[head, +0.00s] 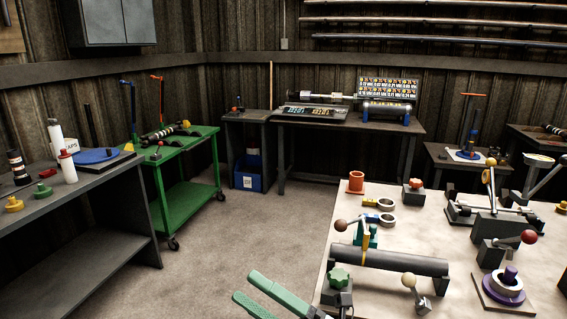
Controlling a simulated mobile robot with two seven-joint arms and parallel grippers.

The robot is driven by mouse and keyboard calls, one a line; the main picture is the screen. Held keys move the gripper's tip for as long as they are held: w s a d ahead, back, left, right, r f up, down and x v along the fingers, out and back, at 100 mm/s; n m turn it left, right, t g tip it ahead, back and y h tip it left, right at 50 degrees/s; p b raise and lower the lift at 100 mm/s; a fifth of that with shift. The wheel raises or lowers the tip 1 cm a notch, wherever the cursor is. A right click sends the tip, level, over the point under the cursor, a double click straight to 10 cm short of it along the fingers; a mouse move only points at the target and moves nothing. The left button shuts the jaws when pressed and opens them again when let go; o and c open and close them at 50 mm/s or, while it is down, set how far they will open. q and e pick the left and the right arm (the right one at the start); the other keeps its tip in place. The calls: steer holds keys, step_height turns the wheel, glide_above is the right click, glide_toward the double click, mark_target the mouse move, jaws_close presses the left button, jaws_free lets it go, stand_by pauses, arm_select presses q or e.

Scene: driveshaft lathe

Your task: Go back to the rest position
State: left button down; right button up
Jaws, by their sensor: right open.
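My right gripper (245,286) shows at the bottom centre, with two green fingers apart and nothing between them. It is over the floor, just left of the pale workbench (310,300). My left gripper is not in view. A dark grey cylindrical shaft (390,261) lies on the workbench to the right of my right gripper. A green star-shaped knob (339,277) stands at the bench's near left edge, close to my gripper's right side.
The workbench also holds an orange cup (356,182), ring-ended parts (385,205), a purple disc (503,287) and lever clamps. A green cart (185,200) and a dark shelf table (90,265) stand left. The floor (225,240) between is clear.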

steer(key=w+d+f+m+t+h+p, duration=0.1)
steer(key=d+f+m+t+h, duration=0.3)
steer(key=d+f+m+h, duration=0.5)
steer(key=d+f+m+t+h+p, duration=0.15)
steer(key=f+m+t+h, duration=0.4)
steer(key=m, duration=0.65)
steer(key=s+d+f+m+g+h, duration=0.2)
steer(key=s+d+f+m+g, duration=0.2)
steer(key=s+f, duration=0.4)
steer(key=s+d+f+m+g+h+p, duration=0.1)
steer(key=s+d+f+m+g+h, duration=0.2)
steer(key=s+d+f+m, duration=0.3)
step_height(320, 180, down, 5)
steer(key=s+m+g, duration=0.1)
steer(key=s, duration=0.1)
steer(key=shift+s+d+h, duration=0.25)
steer(key=shift+s+h, duration=0.1)
